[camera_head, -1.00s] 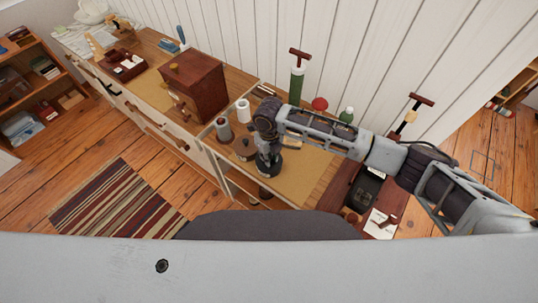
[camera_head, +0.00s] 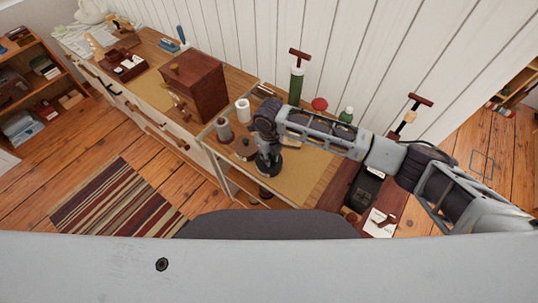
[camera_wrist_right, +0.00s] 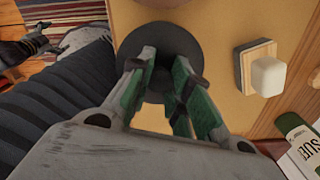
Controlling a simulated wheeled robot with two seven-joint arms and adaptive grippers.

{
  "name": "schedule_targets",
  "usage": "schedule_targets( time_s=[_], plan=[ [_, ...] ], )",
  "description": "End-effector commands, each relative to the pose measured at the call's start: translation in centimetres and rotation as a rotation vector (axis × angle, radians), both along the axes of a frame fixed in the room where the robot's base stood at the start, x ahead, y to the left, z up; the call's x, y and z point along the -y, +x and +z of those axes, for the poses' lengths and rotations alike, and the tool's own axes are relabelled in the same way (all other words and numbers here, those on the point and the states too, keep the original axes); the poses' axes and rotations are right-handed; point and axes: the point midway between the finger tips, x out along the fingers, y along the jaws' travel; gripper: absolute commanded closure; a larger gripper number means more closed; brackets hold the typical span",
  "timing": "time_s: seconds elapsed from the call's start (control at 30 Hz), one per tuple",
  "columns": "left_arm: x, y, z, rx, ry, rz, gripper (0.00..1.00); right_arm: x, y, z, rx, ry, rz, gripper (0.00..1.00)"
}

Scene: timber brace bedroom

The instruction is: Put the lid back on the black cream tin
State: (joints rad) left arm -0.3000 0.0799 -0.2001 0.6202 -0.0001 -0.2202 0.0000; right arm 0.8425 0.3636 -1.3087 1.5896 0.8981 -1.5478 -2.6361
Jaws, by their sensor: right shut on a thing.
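My right gripper (camera_head: 266,150) points down over the front part of the tan work mat (camera_head: 305,174). It is shut on a black round piece (camera_head: 272,167), which looks like the lid of the cream tin. In the right wrist view the fingers (camera_wrist_right: 163,82) close over the middle of this dark disc (camera_wrist_right: 185,42). The tin's body cannot be told apart from the disc, and I cannot tell whether the disc rests on it.
A round brown pot (camera_head: 243,150), a grey cylinder (camera_head: 224,130) and a white roll (camera_head: 243,110) stand left of the gripper. A brush block (camera_wrist_right: 257,68) lies to the right in the wrist view. A dark red-brown chest (camera_head: 195,85) stands further left.

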Motion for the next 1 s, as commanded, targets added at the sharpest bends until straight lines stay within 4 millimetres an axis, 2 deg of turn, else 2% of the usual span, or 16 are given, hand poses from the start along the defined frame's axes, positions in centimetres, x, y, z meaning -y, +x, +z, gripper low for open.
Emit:
schedule_targets(
  time_s=[0.37,0.4,0.57,0.6,0.83,1.0],
  plan=[
    [0.0,0.0,-0.01,0.0,0.0,0.0,0.07,-0.01,0.0,-0.02,0.0,0.0,0.0,1.0],
    [0.0,0.0,-0.01,0.0,0.0,0.0,0.07,-0.01,0.0,-0.02,0.0,0.0,0.0,0.79],
    [0.0,0.0,-0.01,0.0,0.0,0.0,0.07,-0.01,0.02,-0.02,0.0,0.0,0.0,0.59],
    [0.0,0.0,-0.01,0.0,0.0,0.0,0.07,-0.01,0.02,-0.02,0.0,0.0,0.0,0.55],
    [0.0,0.0,-0.01,0.0,0.0,0.0,0.07,-0.01,0.01,-0.02,0.0,0.0,0.0,0.54],
    [0.0,0.0,-0.01,0.0,0.0,0.0,0.07,-0.01,0.01,-0.02,0.0,0.0,0.0,0.34]
  ],
)
